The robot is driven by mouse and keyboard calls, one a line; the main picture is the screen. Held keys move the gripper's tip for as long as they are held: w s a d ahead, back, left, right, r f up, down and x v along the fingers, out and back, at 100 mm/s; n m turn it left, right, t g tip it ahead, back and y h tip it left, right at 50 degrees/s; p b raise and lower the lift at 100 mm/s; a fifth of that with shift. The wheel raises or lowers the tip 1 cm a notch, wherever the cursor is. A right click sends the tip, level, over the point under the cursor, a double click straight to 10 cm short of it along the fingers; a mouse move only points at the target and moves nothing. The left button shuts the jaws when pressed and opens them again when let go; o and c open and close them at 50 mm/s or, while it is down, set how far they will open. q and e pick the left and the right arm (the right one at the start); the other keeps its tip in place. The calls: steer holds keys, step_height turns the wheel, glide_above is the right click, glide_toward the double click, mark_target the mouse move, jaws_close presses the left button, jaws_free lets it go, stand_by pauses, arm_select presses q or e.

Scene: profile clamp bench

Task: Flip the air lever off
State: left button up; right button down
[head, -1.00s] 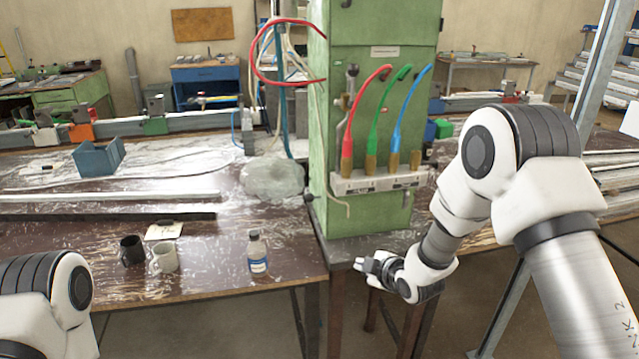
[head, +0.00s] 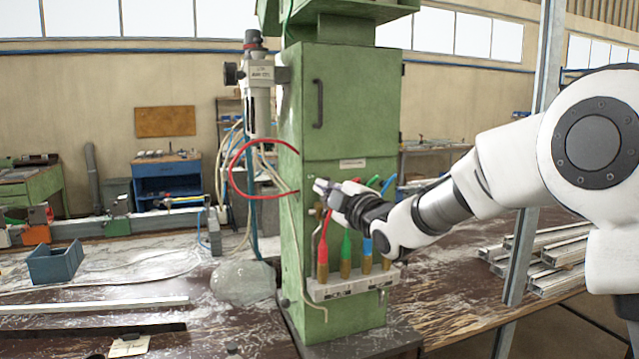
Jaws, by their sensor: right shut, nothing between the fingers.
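The air lever (head: 314,240) is a thin metal part on the front of the green cabinet (head: 345,130), left of the red hose (head: 328,238). Its upper part is largely hidden behind my right gripper, so I cannot tell its position clearly. My right gripper (head: 320,186) is shut and empty, in front of the cabinet just above the lever. I cannot tell whether it touches the lever or the cabinet. My left gripper is out of view.
Green and blue hoses with brass ends rise from a white manifold (head: 350,284) below the gripper. A filter unit (head: 258,95) and a looping red tube are at the cabinet's left. Metal profiles (head: 555,245) lie at right. A blue bin (head: 55,263) stands at left.

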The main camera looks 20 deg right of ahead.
steer(key=w+p, duration=0.2)
steer(key=w, duration=0.1)
steer(key=w+d+p, duration=0.1)
steer(key=w+p, duration=0.1)
steer(key=w, duration=0.1)
steer(key=w+f+p, duration=0.1)
steer(key=w+p, duration=0.2)
steer(key=shift+d, duration=0.3)
steer(key=shift+d, duration=0.15)
